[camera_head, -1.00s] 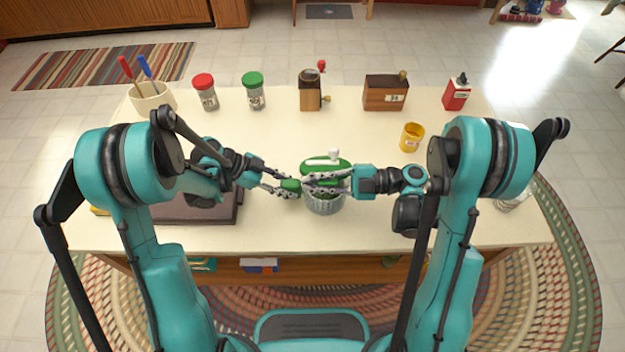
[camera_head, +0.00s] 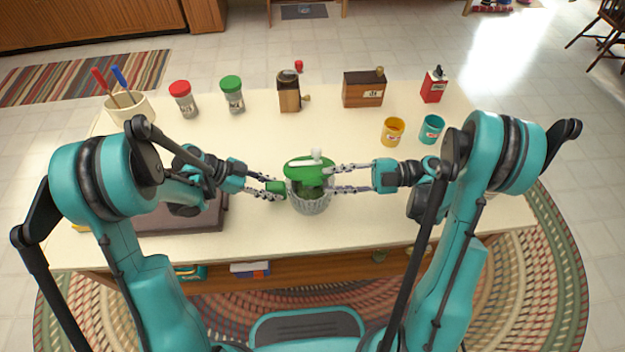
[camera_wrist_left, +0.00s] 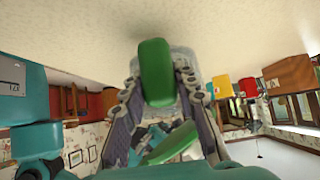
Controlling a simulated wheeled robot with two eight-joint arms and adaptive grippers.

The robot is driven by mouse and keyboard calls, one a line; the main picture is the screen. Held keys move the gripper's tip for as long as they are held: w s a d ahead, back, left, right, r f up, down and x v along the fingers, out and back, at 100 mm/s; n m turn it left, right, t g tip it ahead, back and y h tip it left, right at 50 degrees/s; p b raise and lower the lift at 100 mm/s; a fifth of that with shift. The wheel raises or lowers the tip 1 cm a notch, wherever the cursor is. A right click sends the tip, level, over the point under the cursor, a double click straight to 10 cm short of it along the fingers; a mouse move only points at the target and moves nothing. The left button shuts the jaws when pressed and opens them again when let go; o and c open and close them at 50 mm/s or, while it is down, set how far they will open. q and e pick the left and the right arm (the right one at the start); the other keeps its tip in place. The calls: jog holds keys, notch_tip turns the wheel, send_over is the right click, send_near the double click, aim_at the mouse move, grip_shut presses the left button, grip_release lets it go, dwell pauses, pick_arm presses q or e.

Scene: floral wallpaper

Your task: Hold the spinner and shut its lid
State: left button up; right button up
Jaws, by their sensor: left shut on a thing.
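The spinner is a pale grey ribbed bowl (camera_head: 311,205) on the counter, with dark green contents showing. Its green lid (camera_head: 302,169) with a white knob (camera_head: 316,155) stands tilted up at the back of the bowl. My left gripper (camera_head: 273,188) is shut on the green side handle at the bowl's left. In the left wrist view this handle (camera_wrist_left: 155,72) sits between the fingers, with the lid (camera_wrist_left: 170,146) below it. My right gripper (camera_head: 336,179) has its fingers apart at the right side of the lid and bowl; whether they touch is unclear.
Behind stand a utensil crock (camera_head: 131,108), red-capped jar (camera_head: 184,99), green-capped jar (camera_head: 232,96), grinder (camera_head: 288,95), wooden box (camera_head: 362,90) and red bottle (camera_head: 433,87). A yellow cup (camera_head: 392,132) and teal cup (camera_head: 431,129) are right. A dark board (camera_head: 190,220) lies left.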

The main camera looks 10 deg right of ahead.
jog(key=shift+d, duration=1.25)
jog(key=shift+c, duration=0.2)
